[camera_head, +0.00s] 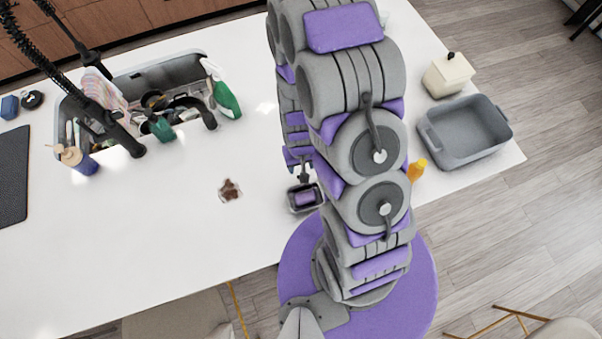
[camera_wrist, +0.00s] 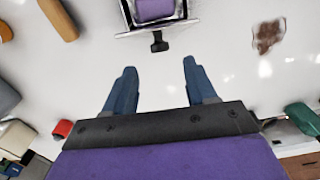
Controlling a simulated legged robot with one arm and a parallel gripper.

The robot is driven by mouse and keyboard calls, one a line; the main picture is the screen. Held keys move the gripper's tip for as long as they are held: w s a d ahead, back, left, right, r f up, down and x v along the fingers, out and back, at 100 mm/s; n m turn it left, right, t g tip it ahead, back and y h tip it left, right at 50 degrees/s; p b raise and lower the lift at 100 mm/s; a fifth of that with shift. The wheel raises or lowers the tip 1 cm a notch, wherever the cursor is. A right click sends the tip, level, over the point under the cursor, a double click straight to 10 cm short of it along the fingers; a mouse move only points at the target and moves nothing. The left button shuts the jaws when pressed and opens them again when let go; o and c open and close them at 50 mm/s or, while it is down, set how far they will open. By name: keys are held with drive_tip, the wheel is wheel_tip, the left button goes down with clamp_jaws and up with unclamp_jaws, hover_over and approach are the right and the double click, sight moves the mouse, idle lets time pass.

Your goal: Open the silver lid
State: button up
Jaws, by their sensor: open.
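A small box-like container (camera_head: 304,198) with a silver rim stands on the white counter, beside my arm. Its top looks purple, perhaps a reflection, so I cannot tell whether it is a closed lid or an open inside. In the wrist view the container (camera_wrist: 125,12) is cut off by the top edge. A short black handle (camera_wrist: 158,42) sticks out from its near side. My gripper (camera_wrist: 159,66) is open and empty, its two blue-grey fingers apart. The handle lies ahead of the gap between the fingertips and is not touched.
A brown item in clear wrap (camera_head: 230,190) lies left of the container. A yellow-orange bottle (camera_head: 416,170), a grey tub (camera_head: 465,132) and a cream canister (camera_head: 448,75) stand right of my arm. The sink (camera_head: 160,75) with dishes and a green-white spray bottle (camera_head: 222,92) is at back left.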

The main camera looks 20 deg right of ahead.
wheel_tip(320, 180, down, 8)
drive_tip(key=shift+r+b, duration=0.25)
drive_tip(key=shift+b, duration=0.4)
drive_tip(key=shift+c, duration=0.4)
clamp_jaws()
